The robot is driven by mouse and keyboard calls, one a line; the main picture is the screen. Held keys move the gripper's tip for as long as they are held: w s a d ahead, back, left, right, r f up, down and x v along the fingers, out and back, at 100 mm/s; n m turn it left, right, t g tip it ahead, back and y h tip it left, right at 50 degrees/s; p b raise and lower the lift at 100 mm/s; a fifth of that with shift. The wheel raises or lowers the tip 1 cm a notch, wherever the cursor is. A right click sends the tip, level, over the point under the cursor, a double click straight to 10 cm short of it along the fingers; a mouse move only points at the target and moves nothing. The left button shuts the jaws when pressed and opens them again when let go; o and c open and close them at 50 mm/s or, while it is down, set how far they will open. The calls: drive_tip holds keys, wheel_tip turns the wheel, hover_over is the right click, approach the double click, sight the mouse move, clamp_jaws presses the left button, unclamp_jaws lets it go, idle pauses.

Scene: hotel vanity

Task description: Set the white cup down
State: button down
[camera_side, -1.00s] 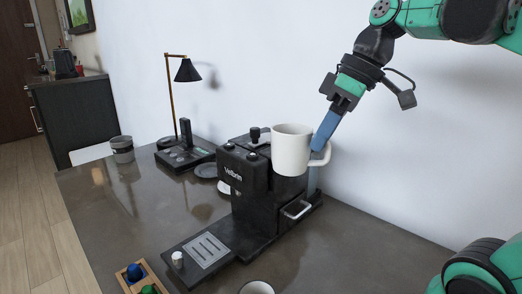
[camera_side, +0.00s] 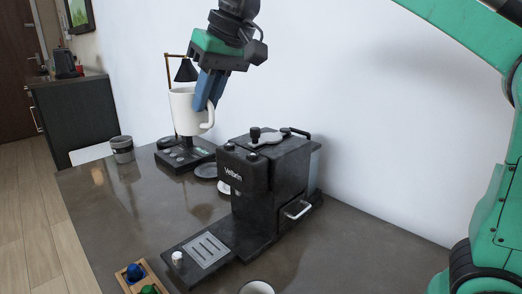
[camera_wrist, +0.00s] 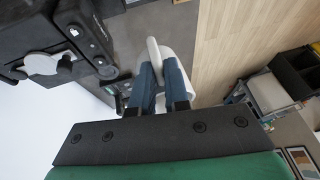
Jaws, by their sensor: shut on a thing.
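The white cup (camera_side: 184,112) is upright in the side view, held in the air in front of the lamp and above the black scale-like device at the back of the counter. My gripper (camera_side: 205,104) comes down from above and is shut on the cup at its handle side. In the wrist view the blue fingers of my gripper (camera_wrist: 161,88) close on the handle of the white cup (camera_wrist: 180,52). The cup's inside is hidden in the side view. It is clear of the counter.
The black coffee machine (camera_side: 258,190) stands right of the cup. A black device (camera_side: 184,158), a dark saucer (camera_side: 206,171) and a grey canister (camera_side: 122,150) are at the back. Counter (camera_side: 115,205) at left is bare.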

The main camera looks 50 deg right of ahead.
hover_over(221, 260)
wheel_tip(221, 260, down, 25)
drive_tip(key=shift+f, duration=0.1)
idle(0.7)
drive_tip(key=c, duration=0.9)
unclamp_jaws()
drive_tip(key=shift+o, duration=0.2)
drive_tip(key=v, duration=1.2)
drive_tip(key=s+d+f+t+h, duration=0.2)
drive_tip(key=s+d+f, duration=0.2)
drive_tip(key=s+d, duration=0.1)
drive_tip(key=shift+d+t, duration=0.3)
drive_tip(key=shift+d, duration=0.4)
drive_tip(key=shift+f, duration=0.15)
